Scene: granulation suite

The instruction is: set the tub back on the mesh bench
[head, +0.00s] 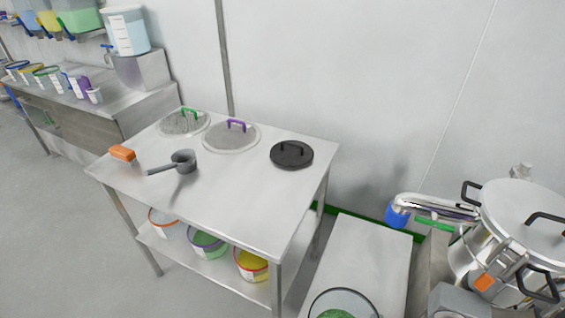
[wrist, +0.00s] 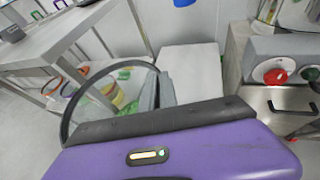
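A clear tub with a dark rim (head: 343,292) shows at the bottom edge of the head view, with something green inside. In the wrist view its dark rim (wrist: 78,98) curves close in front of my gripper (wrist: 160,90). The grey fingers sit on both sides of the tub's wall and look shut on it. The purple and black housing hides the tub's near part. The steel bench (head: 235,185) bearing two round mesh discs, one with a green handle (head: 183,121) and one with a purple handle (head: 231,136), stands left of the tub.
On the bench are a black lid (head: 291,155), a grey scoop (head: 182,161) and an orange block (head: 122,153); its front top is clear. Coloured tubs (head: 208,244) fill its lower shelf. A low pale surface (head: 365,258) lies beyond my tub. A steel vessel (head: 520,225) stands right.

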